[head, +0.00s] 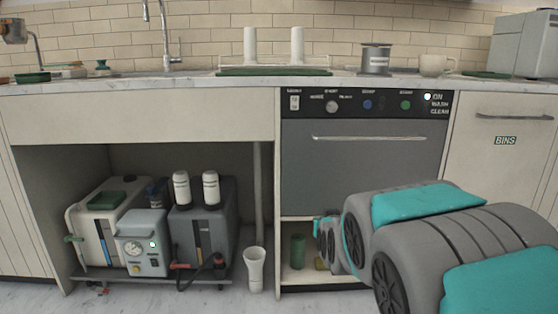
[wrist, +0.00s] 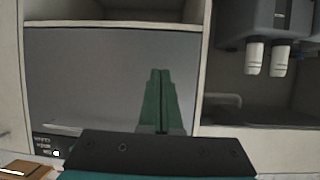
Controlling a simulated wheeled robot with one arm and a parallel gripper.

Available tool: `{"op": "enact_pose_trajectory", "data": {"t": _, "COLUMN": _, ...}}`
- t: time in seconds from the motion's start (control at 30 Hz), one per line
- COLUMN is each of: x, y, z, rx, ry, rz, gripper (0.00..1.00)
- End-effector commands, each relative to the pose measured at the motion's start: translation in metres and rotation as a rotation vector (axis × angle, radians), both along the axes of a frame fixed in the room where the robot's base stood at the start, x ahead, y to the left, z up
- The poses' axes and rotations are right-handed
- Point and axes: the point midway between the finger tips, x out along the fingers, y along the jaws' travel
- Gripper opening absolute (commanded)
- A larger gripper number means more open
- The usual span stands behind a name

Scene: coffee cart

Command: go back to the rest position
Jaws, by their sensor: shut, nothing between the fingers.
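My gripper (wrist: 160,75) shows in the wrist view as two green fingers pressed together, with nothing between them. It is in front of the grey dishwasher door (wrist: 100,75), which appears upside down there. In the head view my grey and teal arm reaches in from the lower right. Its far end is low in front of the dishwasher (head: 350,165), and the gripper is mostly hidden behind the arm.
The open cabinet on the left holds a grey machine box (head: 190,240), a small gauge unit (head: 142,243) and a white tank (head: 90,235). A white cup (head: 255,268) stands on the floor. The counter (head: 200,83) carries a metal canister (head: 376,60) and a mug (head: 436,65).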

Motion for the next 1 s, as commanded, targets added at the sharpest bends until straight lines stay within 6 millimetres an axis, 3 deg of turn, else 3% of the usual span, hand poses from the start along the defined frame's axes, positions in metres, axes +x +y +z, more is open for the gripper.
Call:
{"op": "enact_pose_trajectory", "data": {"t": 0.27, "x": -0.132, "y": -0.013, "z": -0.059, "rx": 0.013, "ry": 0.447, "rz": 0.008, "gripper": 0.0}}
{"op": "enact_pose_trajectory", "data": {"t": 0.5, "x": -0.271, "y": -0.02, "z": -0.091, "rx": 0.013, "ry": 0.833, "rz": 0.023, "gripper": 0.0}}
{"op": "enact_pose_trajectory", "data": {"t": 0.7, "x": -0.365, "y": -0.024, "z": -0.099, "rx": 0.01, "ry": 1.071, "rz": 0.035, "gripper": 0.0}}
{"op": "enact_pose_trajectory", "data": {"t": 1.0, "x": -0.465, "y": -0.03, "z": -0.095, "rx": 0.002, "ry": 1.318, "rz": 0.044, "gripper": 0.0}}
